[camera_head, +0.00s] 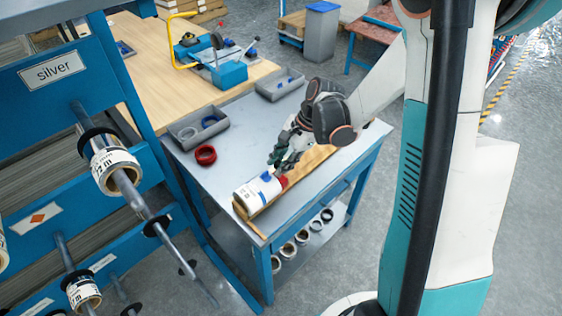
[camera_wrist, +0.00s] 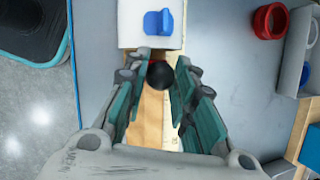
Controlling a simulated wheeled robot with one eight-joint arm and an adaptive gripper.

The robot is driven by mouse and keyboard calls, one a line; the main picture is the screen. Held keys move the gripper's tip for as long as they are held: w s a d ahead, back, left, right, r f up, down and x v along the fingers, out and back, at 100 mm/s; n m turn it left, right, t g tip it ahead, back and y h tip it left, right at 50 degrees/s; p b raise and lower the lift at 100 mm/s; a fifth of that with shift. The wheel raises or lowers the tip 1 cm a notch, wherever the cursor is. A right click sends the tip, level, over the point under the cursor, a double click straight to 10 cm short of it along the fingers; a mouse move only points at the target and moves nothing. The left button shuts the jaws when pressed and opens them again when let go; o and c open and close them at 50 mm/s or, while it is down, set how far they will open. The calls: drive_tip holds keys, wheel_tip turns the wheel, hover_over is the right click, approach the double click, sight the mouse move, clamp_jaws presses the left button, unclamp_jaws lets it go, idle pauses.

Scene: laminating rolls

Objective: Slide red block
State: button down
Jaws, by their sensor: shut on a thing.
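The red block (camera_head: 283,182) sits at the right end of a white roll (camera_head: 252,194) that lies on a wooden holder (camera_head: 312,160) on the grey table. My gripper (camera_head: 283,165) is at the red block, with its fingers on either side. In the wrist view my gripper (camera_wrist: 162,66) is shut around a round black knob (camera_wrist: 160,75). Only a sliver of red shows there, so most of the block is hidden. A blue piece (camera_wrist: 158,22) sits on the roll, just beyond the fingertips.
A red ring (camera_head: 205,155) and a grey bin (camera_head: 198,128) stand on the table left of the holder. Another grey bin (camera_head: 280,84) is at the back. A blue rack (camera_head: 85,85) with rolls on rods stands at the left. Several rolls lie on the lower shelf.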

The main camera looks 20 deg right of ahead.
drive_tip(key=w+d, duration=0.4)
drive_tip(key=d, duration=0.4)
drive_tip(key=w+d, duration=0.4)
drive_tip(key=d, duration=0.5)
drive_tip(key=shift+d, duration=0.2)
drive_tip(key=c, duration=1.3)
unclamp_jaws()
drive_tip(key=shift+s, duration=0.1)
drive_tip(key=v, duration=1.2)
